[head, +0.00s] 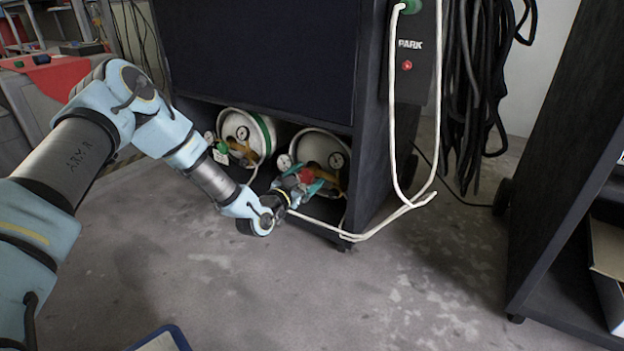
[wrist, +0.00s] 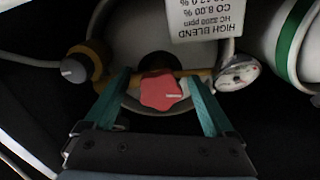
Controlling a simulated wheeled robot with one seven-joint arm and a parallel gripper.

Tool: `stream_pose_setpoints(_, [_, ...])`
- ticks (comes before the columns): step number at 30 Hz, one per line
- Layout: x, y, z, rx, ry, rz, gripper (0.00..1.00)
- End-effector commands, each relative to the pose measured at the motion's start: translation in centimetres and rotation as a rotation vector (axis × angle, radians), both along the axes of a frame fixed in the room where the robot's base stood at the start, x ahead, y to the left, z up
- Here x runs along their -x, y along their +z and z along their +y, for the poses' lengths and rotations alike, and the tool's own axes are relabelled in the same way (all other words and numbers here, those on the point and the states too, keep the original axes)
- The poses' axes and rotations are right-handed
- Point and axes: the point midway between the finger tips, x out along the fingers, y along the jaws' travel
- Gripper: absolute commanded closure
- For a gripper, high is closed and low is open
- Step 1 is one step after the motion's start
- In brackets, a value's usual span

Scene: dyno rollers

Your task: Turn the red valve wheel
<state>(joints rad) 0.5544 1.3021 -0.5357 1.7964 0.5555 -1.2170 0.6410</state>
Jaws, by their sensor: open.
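The red valve wheel (head: 307,175) is on the front of the right gas cylinder (head: 320,147), low in the dark cabinet. In the wrist view the red valve wheel (wrist: 160,90) is a lobed knob near the middle, with a small pale mark on it. My gripper (head: 300,187) is at the cylinder's front. Its two teal fingers (wrist: 160,92) are open, one to the left and one to the right of the wheel. Gaps show between the wheel and both fingers, the smaller one at the right. Part of the wheel is hidden by my gripper in the head view.
A second cylinder (head: 246,134) with a green band lies to the left. Pressure gauges (wrist: 238,72) and brass fittings flank the wheel. The dark cabinet (head: 265,60) stands around the cylinders. A white hose (head: 392,215) hangs at its right side. Grey floor in front is mostly clear.

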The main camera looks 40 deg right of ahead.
Motion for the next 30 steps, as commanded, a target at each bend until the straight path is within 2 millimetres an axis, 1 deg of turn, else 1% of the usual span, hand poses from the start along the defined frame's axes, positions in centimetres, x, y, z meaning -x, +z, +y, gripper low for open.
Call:
stream_pose_setpoints(1, [-0.2, -0.3, -0.6, 0.001, 0.0, -0.001, 0.11])
stream_pose_setpoints(3, [-0.3, -0.2, -1.2, 0.001, 0.0, -0.001, 0.11])
stream_pose_setpoints(6, [-0.4, -0.1, -1.8, 0.0, 0.0, 0.0, 0.11])
stream_pose_setpoints(15, [-0.5, 0.0, -1.9, -0.001, 0.0, 0.001, 0.11])
stream_pose_setpoints(30, [-0.5, 0.0, -1.9, -0.001, 0.0, 0.001, 0.67])
